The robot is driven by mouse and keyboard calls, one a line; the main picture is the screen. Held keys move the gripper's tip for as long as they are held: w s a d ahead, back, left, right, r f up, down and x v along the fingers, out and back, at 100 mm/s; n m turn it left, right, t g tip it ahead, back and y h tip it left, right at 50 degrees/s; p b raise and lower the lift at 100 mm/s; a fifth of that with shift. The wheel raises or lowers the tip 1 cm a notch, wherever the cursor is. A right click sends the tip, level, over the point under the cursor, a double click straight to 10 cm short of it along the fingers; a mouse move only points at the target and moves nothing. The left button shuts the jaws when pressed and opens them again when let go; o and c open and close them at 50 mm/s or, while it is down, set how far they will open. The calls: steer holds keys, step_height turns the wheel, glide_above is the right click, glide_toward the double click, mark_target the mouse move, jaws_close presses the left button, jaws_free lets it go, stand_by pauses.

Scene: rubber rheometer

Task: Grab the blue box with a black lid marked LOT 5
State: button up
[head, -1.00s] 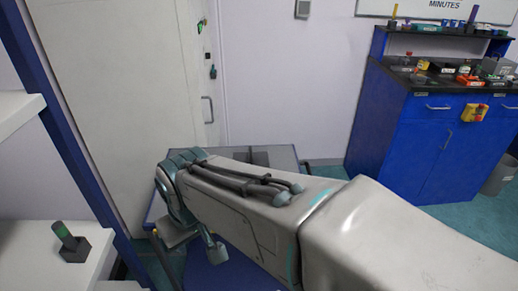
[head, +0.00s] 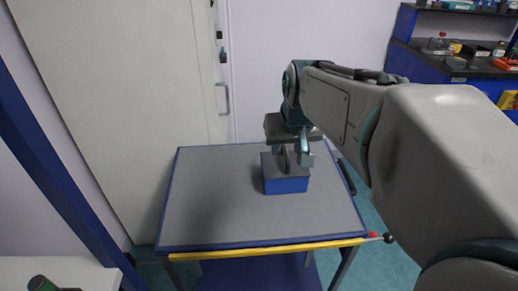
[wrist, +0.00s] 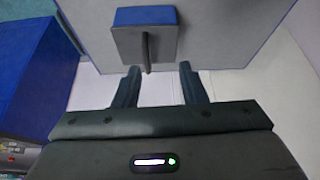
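A blue box with a dark grey-black lid (head: 285,185) stands upright on a grey-topped cart (head: 225,220). It also shows in the wrist view (wrist: 145,16), with a thin upright handle on its lid. No LOT 5 marking is legible in either view. My gripper (head: 293,154) is just above the lid, partly hiding it. In the wrist view my gripper (wrist: 159,69) is open, its two dark fingers apart. The handle's end appears between the fingertips, closer to the left one. I see no finger touching it.
The cart has a yellow front rail (head: 265,247) and bare top around the box. A white door (head: 120,100) is behind left, a blue shelf post (head: 60,170) at left. A blue cabinet with a cluttered dark counter (head: 470,68) is at the back right.

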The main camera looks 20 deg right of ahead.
steer(key=b, duration=0.2)
glide_toward(285, 151)
steer(key=shift+m+t, duration=0.3)
steer(key=shift+m, duration=0.1)
steer(key=f, duration=0.2)
steer(key=w+d+f, duration=0.1)
steer(key=f, duration=0.1)
steer(key=shift+f, duration=0.1)
steer(key=shift+w+a+x, duration=0.1)
steer(key=shift+a+x, duration=0.05)
steer(key=shift+x, duration=1.4)
steer(key=shift+w+a+x, duration=0.1)
steer(key=shift+a+x, duration=0.05)
steer(key=shift+x, duration=1.45)
jaws_close()
steer(key=shift+r, duration=0.25)
